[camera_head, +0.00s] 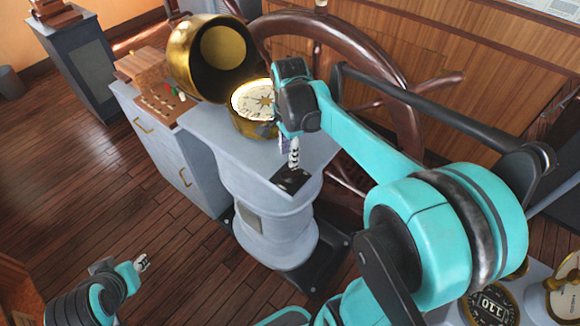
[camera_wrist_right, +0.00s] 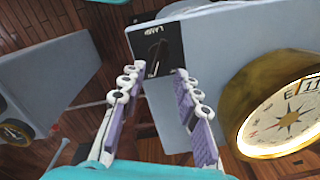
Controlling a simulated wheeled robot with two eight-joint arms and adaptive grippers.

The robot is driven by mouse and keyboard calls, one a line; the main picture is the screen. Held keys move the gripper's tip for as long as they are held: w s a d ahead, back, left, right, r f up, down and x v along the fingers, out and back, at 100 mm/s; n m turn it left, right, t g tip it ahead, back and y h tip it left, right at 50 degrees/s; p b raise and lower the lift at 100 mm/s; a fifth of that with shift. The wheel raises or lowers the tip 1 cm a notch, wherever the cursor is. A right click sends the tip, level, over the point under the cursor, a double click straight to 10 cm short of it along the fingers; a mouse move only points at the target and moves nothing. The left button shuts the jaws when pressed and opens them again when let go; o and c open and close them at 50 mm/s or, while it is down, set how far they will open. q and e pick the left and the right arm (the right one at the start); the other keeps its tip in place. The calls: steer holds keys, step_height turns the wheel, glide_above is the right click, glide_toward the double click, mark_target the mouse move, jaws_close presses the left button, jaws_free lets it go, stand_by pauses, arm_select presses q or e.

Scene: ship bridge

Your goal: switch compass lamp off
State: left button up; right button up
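The compass (camera_head: 257,99) sits in a brass bowl on top of a grey pedestal (camera_head: 222,134); its dial looks brightly lit. It also shows at the right of the right wrist view (camera_wrist_right: 287,118). A black switch plate marked LAMP (camera_head: 291,180) lies on the pedestal top near its front corner. In the right wrist view the plate (camera_wrist_right: 172,50) carries a dark lever or knob (camera_wrist_right: 154,60). My right gripper (camera_head: 294,164) is above the plate. Its fingers (camera_wrist_right: 160,71) are apart, with the knob showing between the tips; contact cannot be told. My left gripper (camera_head: 142,263) hangs low at left, small in view.
An open brass hood (camera_head: 210,57) stands behind the compass. The ship's wheel (camera_head: 340,40) rises behind the pedestal. A grey cabinet (camera_head: 160,140) with a wooden box of small items (camera_head: 165,98) stands to the left. Gauges (camera_head: 492,305) are at lower right.

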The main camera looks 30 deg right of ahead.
mark_target(290, 171)
steer(key=shift+w+d+f+m, duration=0.2)
steer(key=shift+w+d+m, duration=0.1)
steer(key=shift+m, duration=0.1)
steer(key=shift+s+f, duration=0.1)
steer(key=shift+f, duration=0.15)
step_height(290, 171, down, 7)
steer(key=shift+s+f+b, duration=0.1)
steer(key=shift+b, duration=0.8)
jaws_close()
